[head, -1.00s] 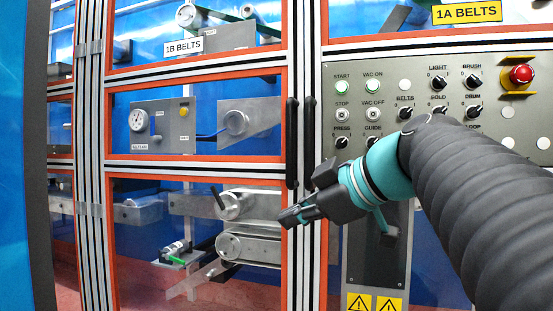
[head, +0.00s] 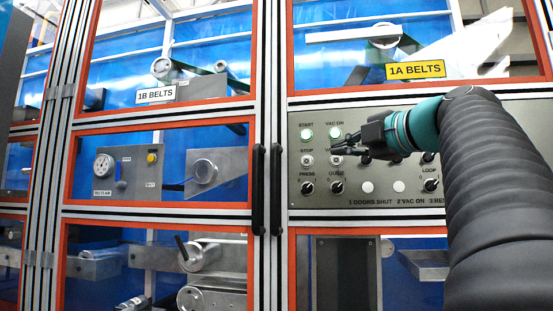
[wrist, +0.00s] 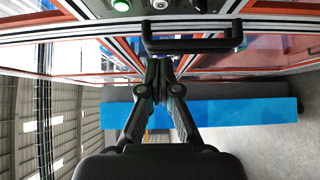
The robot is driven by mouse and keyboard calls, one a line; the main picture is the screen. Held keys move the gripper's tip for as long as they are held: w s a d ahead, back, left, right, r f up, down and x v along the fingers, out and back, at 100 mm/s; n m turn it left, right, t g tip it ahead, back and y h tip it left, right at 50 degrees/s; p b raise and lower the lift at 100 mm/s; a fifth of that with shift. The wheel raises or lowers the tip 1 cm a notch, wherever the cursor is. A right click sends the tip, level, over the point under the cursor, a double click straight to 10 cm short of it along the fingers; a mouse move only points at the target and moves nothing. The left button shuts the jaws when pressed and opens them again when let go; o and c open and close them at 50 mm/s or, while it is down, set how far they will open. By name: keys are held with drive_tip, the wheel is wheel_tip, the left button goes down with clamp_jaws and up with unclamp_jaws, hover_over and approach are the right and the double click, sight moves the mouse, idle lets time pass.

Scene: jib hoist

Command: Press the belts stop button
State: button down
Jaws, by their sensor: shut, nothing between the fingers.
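The STOP button (head: 307,160) is a small pale round button in a dark ring, under the green-lit START button (head: 307,134) on the grey control panel. A matching pale button shows at the top edge of the wrist view (wrist: 160,4), beside a green-lit one (wrist: 121,5). My gripper (head: 336,147) is shut and empty. In the head view its tips appear just right of the STOP button, over the VAC OFF label and button, which they partly hide. Its shut fingers show in the wrist view (wrist: 158,72). The gap between tips and panel cannot be told.
Black vertical door handles (head: 258,190) stand left of the panel; one crosses the wrist view (wrist: 190,36). The PRESS knob (head: 307,187) and GUIDE knob (head: 336,187) sit below. The green VAC ON button (head: 335,132) is above my gripper. My arm hides the panel's right part.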

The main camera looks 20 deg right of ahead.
drive_tip(key=p, duration=0.3)
approach(302, 160)
drive_tip(key=w+a, duration=0.3)
drive_tip(key=shift+w+d+p, duration=0.15)
drive_tip(key=shift+w+d, duration=0.15)
drive_tip(key=shift+w, duration=0.2)
drive_tip(key=shift+w+d+p, duration=0.15)
drive_tip(key=shift+w+d, duration=0.1)
drive_tip(key=shift+w, duration=0.25)
drive_tip(key=shift+w+d+f, duration=0.1)
drive_tip(key=shift+w+d, duration=0.25)
drive_tip(key=shift+w, duration=0.2)
drive_tip(key=shift+w, duration=0.1)
